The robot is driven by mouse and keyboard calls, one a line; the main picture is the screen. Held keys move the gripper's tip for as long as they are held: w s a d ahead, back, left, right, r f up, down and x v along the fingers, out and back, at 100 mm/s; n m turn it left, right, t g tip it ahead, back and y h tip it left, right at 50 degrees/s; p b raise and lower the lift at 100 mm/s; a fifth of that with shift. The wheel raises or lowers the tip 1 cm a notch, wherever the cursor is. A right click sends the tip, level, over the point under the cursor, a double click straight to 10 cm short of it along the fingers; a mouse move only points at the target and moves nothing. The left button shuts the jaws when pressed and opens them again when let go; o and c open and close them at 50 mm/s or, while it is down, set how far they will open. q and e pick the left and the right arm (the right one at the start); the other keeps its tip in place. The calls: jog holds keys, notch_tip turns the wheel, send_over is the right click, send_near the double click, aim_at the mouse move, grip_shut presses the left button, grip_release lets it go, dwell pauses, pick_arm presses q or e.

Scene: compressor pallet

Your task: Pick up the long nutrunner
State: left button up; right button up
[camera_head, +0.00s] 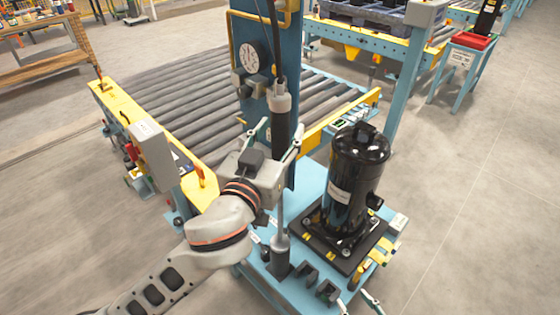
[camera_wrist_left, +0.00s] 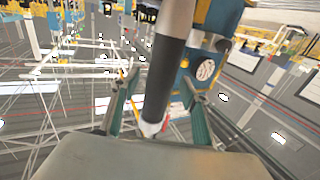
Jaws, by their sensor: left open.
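The long nutrunner (camera_head: 281,128) hangs upright in front of a blue post, with a grey top, a black body and a thin shaft running down to a socket low on the blue stand. My left gripper (camera_head: 277,136) is open, with one finger on each side of the nutrunner's black body. In the left wrist view the nutrunner (camera_wrist_left: 166,75) passes between the two spread fingers of my left gripper (camera_wrist_left: 160,76); contact cannot be told. My right gripper (camera_head: 356,302) shows only its spread fingertips at the bottom edge.
A black compressor (camera_head: 354,180) stands on a dark base plate on the blue stand, right of the nutrunner. A blue post (camera_head: 250,90) with a round gauge (camera_head: 249,57) rises behind it. A roller conveyor (camera_head: 200,110) lies behind. Open floor (camera_head: 480,200) is at the right.

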pick_arm(q)
jog(key=shift+w+d, duration=0.1)
jog(key=shift+w, duration=0.1)
grip_shut()
jog(key=shift+r, duration=0.2)
jog(key=shift+r, duration=0.1)
